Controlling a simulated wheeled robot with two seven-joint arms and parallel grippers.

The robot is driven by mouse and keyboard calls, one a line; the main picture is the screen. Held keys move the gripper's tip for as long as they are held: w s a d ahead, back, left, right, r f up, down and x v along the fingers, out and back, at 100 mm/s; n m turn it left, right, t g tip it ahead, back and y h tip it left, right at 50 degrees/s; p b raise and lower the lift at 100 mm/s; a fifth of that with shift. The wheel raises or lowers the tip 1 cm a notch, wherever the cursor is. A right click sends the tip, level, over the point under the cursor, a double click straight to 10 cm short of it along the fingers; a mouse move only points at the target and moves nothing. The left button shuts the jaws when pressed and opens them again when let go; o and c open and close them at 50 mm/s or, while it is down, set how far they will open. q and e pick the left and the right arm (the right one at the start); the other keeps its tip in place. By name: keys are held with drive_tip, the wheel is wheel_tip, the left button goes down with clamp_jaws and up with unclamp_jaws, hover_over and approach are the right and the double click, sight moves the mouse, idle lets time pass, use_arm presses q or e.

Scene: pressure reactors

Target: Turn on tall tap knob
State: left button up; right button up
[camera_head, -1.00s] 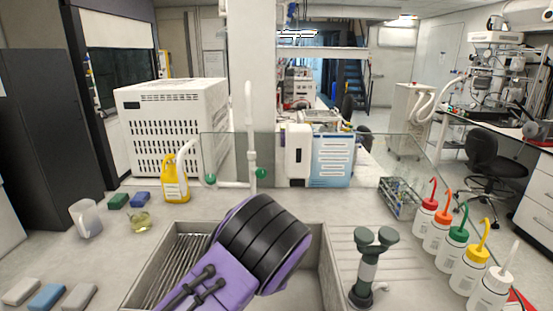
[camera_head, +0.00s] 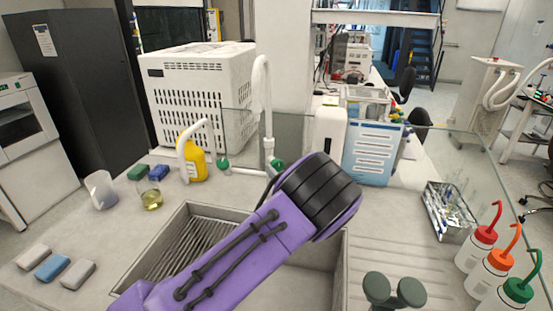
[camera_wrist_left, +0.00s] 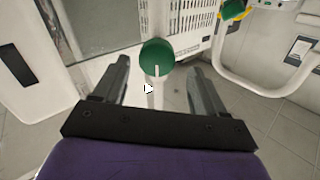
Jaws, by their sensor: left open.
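The tall white tap (camera_head: 262,100) rises behind the sink, with one green knob (camera_head: 277,165) at its right and another green knob (camera_head: 223,163) at its left. My left arm reaches over the sink toward the right knob. Its black wrist hides most of the fingers in the head view. In the left wrist view my left gripper (camera_wrist_left: 158,70) is open, with a round green knob (camera_wrist_left: 157,57) showing between its two fingertips. I cannot tell whether a finger touches it. My right gripper is not in view.
A yellow bottle (camera_head: 193,162) stands left of the tap. A clear screen (camera_head: 465,165) and a white-blue box (camera_head: 371,150) stand behind and right. The sink (camera_head: 165,222) lies below my arm. Squeeze bottles (camera_head: 483,247) and a dark green stand (camera_head: 391,290) are at the right.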

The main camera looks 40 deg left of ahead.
sight(279, 167)
use_arm(q)
drive_tip(key=x, duration=0.2)
drive_tip(key=p+x, duration=0.1)
drive_tip(key=x, duration=0.2)
drive_tip(key=shift+w+f, duration=0.2)
drive_tip(key=shift+w, duration=0.15)
drive_tip(key=shift+w+a, duration=0.1)
drive_tip(key=shift+a, duration=0.25)
drive_tip(key=c, duration=1)
